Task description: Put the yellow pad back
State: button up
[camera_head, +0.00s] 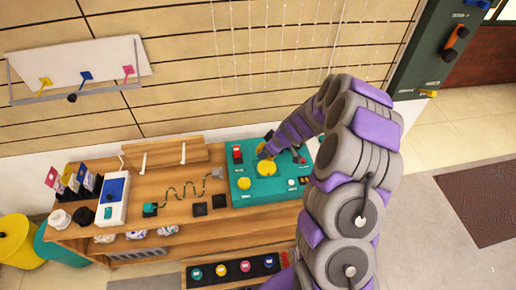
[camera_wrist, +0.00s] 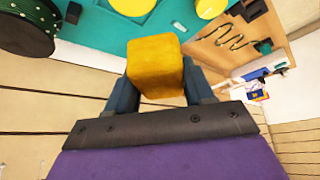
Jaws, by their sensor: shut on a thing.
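My gripper (camera_wrist: 157,88) is shut on a yellow block-shaped pad (camera_wrist: 156,62), with one dark finger on each side of it. In the head view my gripper (camera_head: 268,150) is over the back part of the teal panel (camera_head: 240,198), and the yellow pad (camera_head: 261,147) shows only in part at its tip. A flat yellow disc (camera_head: 266,168) on the panel lies just in front of it. Whether the held pad touches the panel is unclear.
The teal panel also bears a red switch (camera_head: 237,153) and small knobs, on a wooden bench (camera_head: 180,210). A blue and white box (camera_head: 115,195) stands at the left. A white wall board (camera_head: 80,70) with colored pieces hangs behind. My arm hides the bench's right side.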

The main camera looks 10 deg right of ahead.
jog(key=d+f+n, duration=0.1)
jog(key=d+f, duration=0.1)
jog(key=d+f+n+g, duration=0.1)
jog(key=f, duration=0.2)
jog(key=w+d+f+n+y+b, duration=0.1)
jog(key=d+f, duration=0.1)
jog(key=f, duration=0.1)
jog(key=shift+d+f+n+g, duration=0.25)
jog(key=shift+d+n+g, duration=0.05)
jog(key=shift+g, duration=0.1)
jog(key=shift+w+f, duration=0.1)
jog(key=shift+f, duration=0.25)
jog(key=b, duration=0.3)
send_over(255, 145)
jog(key=s+d, duration=0.1)
jog(key=d, duration=0.1)
jog(key=shift+f+n, duration=0.3)
jog(key=shift+f, duration=0.45)
jog(key=shift+f+b, duration=0.65)
jog(key=shift+f, duration=1.2)
jog(key=shift+r, duration=0.1)
jog(key=shift+s+f, duration=0.1)
jog(key=shift+f, duration=0.25)
